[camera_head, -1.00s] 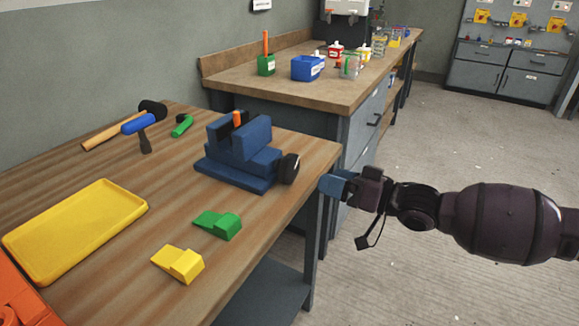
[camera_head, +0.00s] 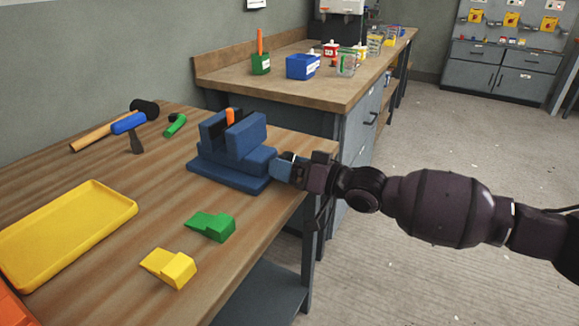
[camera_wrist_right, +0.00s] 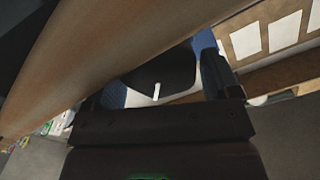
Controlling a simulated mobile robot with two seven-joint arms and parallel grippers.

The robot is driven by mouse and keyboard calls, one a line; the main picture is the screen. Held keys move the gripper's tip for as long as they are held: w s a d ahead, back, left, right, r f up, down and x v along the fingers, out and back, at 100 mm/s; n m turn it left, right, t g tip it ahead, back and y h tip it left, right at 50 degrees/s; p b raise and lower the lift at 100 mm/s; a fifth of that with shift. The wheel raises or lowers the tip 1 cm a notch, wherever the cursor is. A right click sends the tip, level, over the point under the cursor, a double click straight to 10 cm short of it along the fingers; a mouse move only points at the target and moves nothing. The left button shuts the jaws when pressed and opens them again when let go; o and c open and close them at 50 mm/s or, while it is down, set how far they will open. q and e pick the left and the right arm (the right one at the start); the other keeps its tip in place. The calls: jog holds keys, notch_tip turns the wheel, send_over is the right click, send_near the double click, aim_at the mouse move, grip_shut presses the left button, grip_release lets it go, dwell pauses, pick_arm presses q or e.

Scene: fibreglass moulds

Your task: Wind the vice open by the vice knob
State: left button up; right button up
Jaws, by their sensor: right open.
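The blue vice (camera_head: 240,150) stands near the right edge of the wooden bench (camera_head: 90,245). A small orange piece (camera_head: 230,116) stands up between its jaws. My right gripper (camera_head: 277,166) is at the right end of the vice, where it hides the knob in the head view. In the right wrist view the dark vice knob (camera_wrist_right: 163,72) with a white mark lies between the fingers of my open right gripper (camera_wrist_right: 160,68). I cannot tell whether the fingers touch it. My left gripper is out of view.
A yellow tray (camera_head: 112,192), a green wedge (camera_head: 210,226), a yellow wedge (camera_head: 168,267), a blue-handled tool (camera_head: 130,125) and a black-headed mallet (camera_head: 143,108) lie on the bench. A second workbench (camera_head: 330,92) stands behind. The floor to the right is clear.

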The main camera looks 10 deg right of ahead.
jog(key=c, duration=0.6)
jog(key=shift+c, duration=0.2)
jog(key=shift+n, duration=0.3)
jog(key=n, duration=0.2)
jog(key=n+p, duration=0.1)
jog(key=n, duration=0.1)
jog(key=shift+s+r, duration=0.1)
jog(key=shift+r, duration=0.1)
jog(key=shift+a+f+n+p, duration=0.15)
jog(key=shift+n+p, duration=0.35)
jog(key=shift+n, duration=0.6)
jog(key=shift+f, duration=0.1)
jog(key=o, duration=0.6)
jog(key=shift+o, duration=0.2)
